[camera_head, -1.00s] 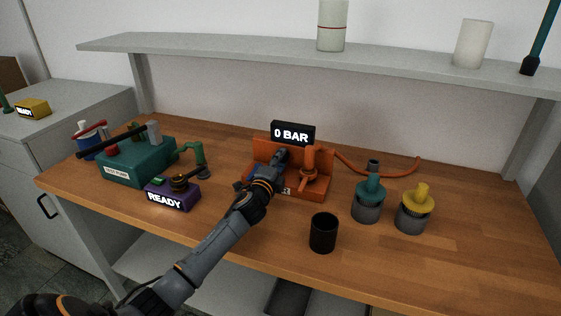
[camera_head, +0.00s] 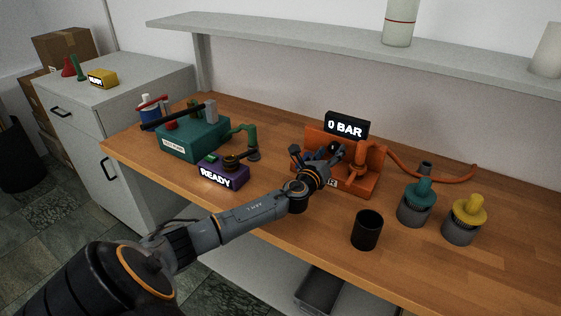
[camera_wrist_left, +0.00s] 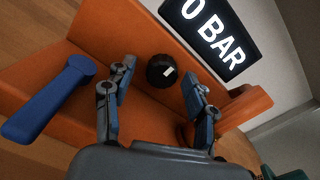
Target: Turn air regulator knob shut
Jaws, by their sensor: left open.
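The orange air regulator (camera_head: 368,181) stands on the wooden bench, with a black display (camera_head: 347,125) on top reading "0 BAR". In the left wrist view a round black knob (camera_wrist_left: 163,71) with a white mark sits on the regulator's orange front. A blue lever (camera_wrist_left: 48,98) is on the same orange body, to the left. My left gripper (camera_wrist_left: 158,82) is open, with one finger on each side of the knob; the fingers look apart from it. In the head view the left gripper (camera_head: 318,160) is in front of the regulator and hides the knob. My right gripper is not in view.
A black cup (camera_head: 367,230), a teal-topped fitting (camera_head: 416,203) and a yellow-topped fitting (camera_head: 466,217) stand right of my arm. A teal press (camera_head: 193,136) and a purple "READY" box (camera_head: 222,175) are to the left. An orange hose (camera_head: 440,177) runs right.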

